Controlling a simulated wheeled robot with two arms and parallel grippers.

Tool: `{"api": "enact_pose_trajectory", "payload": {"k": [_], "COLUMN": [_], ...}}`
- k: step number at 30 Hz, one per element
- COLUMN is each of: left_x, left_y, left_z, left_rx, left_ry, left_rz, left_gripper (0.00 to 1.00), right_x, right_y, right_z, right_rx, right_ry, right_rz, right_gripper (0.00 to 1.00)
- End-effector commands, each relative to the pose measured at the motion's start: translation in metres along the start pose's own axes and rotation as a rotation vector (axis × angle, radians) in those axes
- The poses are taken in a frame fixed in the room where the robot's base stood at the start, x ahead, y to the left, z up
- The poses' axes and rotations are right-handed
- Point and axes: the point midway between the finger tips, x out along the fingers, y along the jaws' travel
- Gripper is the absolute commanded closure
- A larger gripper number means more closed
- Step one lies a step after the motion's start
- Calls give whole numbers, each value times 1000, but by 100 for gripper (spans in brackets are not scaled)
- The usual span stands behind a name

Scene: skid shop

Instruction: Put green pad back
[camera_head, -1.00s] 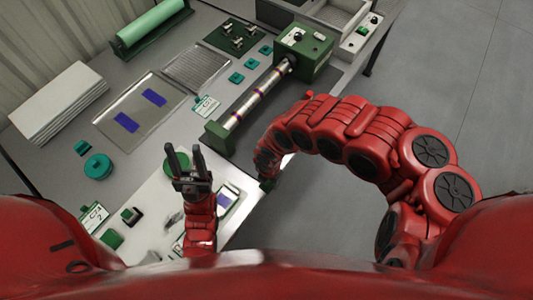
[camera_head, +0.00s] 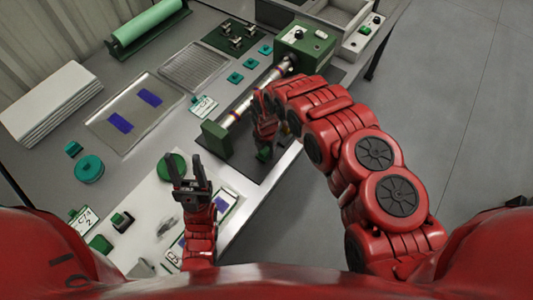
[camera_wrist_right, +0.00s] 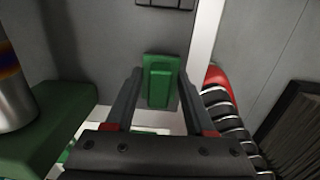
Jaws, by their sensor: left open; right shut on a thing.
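A small green pad (camera_wrist_right: 160,82) is between the fingertips of my right gripper (camera_wrist_right: 158,95) in the right wrist view. In the head view the right gripper (camera_head: 268,148) is over the bench beside the long metal roller, with the green pad (camera_head: 264,154) at its tip. It is shut on the pad. Whether the pad touches the surface below is unclear. My left gripper (camera_head: 183,158) is open and empty at the white front part of the bench, with a round dark green disc (camera_head: 171,166) just behind its fingers.
The roller rig (camera_head: 215,138) with its green end blocks stands close left of the right gripper. Small teal blocks (camera_head: 235,78) lie behind it. A clear tray (camera_head: 112,140) with blue pieces and a teal round part (camera_head: 89,169) lie left. Floor is open at right.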

Motion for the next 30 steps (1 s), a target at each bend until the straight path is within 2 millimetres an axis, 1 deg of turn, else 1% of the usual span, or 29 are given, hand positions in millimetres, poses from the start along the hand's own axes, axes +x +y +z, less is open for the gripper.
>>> {"api": "enact_pose_trajectory", "payload": {"k": [8,13,18,23,30], "left_x": [3,15,17,18,18], "left_y": [0,-1,-1,-1,-1], "left_z": [0,-2,-3,-3,-3], "left_rx": [0,0,0,0,0], "left_ry": [0,0,0,0,0], "left_rz": [0,0,0,0,0], "left_gripper": [50,50,50,50,50], "right_x": [1,18,31,36,37], "right_y": [4,2,4,2,2], "right_z": [11,8,7,8,8], "right_rx": [4,3,2,3,3], "right_ry": [-4,-1,-1,-2,-2], "right_rz": [-4,-6,-3,-6,-6], "right_gripper": [100,100,100,100,100]}}
